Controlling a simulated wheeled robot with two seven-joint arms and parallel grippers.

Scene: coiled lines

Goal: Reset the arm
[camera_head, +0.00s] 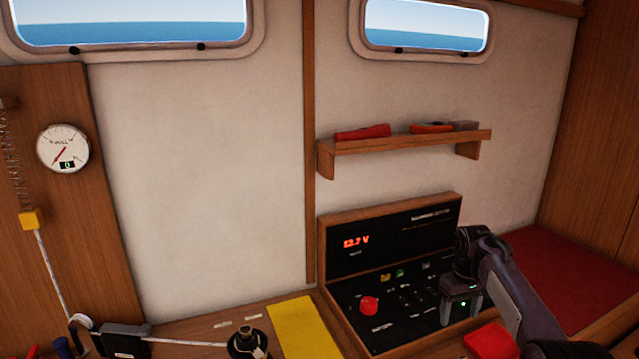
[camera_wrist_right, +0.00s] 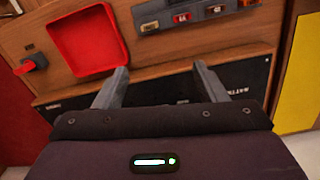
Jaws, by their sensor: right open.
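My right arm comes in from the lower right in the head view. Its dark gripper (camera_head: 460,306) hangs over the right end of the black control panel (camera_head: 385,310). In the right wrist view its two grey fingers (camera_wrist_right: 160,84) stand wide apart with nothing between them. Whether the fingertips touch the panel or counter cannot be told. My left gripper does not show in either view.
A red tray (camera_wrist_right: 88,42) lies near the fingers; a voltage display (camera_head: 357,242) stands behind them. A yellow mat (camera_head: 303,328) and a black winch (camera_head: 247,342) are left of the panel. A white line (camera_head: 50,275) runs down the left board. A shelf (camera_head: 400,143) holds red tools.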

